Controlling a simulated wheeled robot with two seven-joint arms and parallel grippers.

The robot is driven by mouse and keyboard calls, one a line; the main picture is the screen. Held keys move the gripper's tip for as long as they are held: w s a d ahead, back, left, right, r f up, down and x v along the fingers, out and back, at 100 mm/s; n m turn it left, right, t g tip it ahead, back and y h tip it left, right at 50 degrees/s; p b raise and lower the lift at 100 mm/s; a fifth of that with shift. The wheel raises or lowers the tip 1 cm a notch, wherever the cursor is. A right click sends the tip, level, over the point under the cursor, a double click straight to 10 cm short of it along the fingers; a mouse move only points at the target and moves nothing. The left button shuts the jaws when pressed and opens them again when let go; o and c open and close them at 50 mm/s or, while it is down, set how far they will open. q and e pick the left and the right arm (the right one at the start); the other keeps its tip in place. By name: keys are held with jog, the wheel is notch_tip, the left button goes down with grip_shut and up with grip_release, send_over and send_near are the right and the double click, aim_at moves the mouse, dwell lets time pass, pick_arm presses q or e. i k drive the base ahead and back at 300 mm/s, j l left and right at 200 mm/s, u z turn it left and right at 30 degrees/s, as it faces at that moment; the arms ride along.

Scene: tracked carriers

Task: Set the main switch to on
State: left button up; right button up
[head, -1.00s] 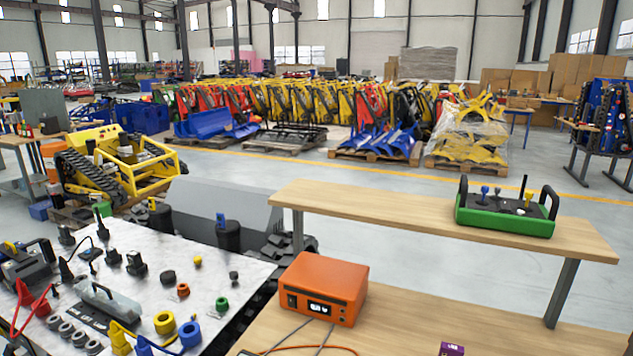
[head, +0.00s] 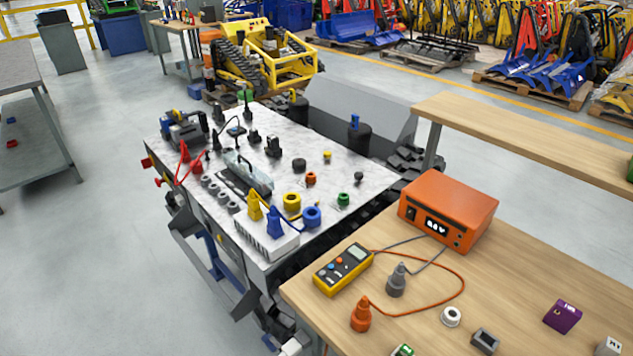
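No switch is clearly marked as the main switch in the head view. The tracked carrier (head: 361,171) has a pale top panel crowded with black knobs and plugs, coloured rings and cables. Small red parts (head: 147,162) stick out at its left edge; they are too small to tell whether one is a switch or how it is set. An orange box (head: 448,208) on the wooden table has a lit display and a small dark switch-like part (head: 411,214) on its front; its position cannot be read. Neither of my grippers is in view.
The wooden table (head: 470,310) holds a yellow multimeter (head: 342,269), an orange plug (head: 361,315), a grey plug (head: 397,282) and a purple block (head: 562,316). A raised wooden shelf (head: 530,145) stands behind. The floor (head: 90,270) left of the carrier is open.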

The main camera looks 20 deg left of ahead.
aim_at(146, 164)
jog(key=u, duration=1.75)
jog(key=z, duration=0.3)
jog(key=i+j+z, duration=0.7)
jog(key=j, duration=0.15)
jog(key=k, duration=0.1)
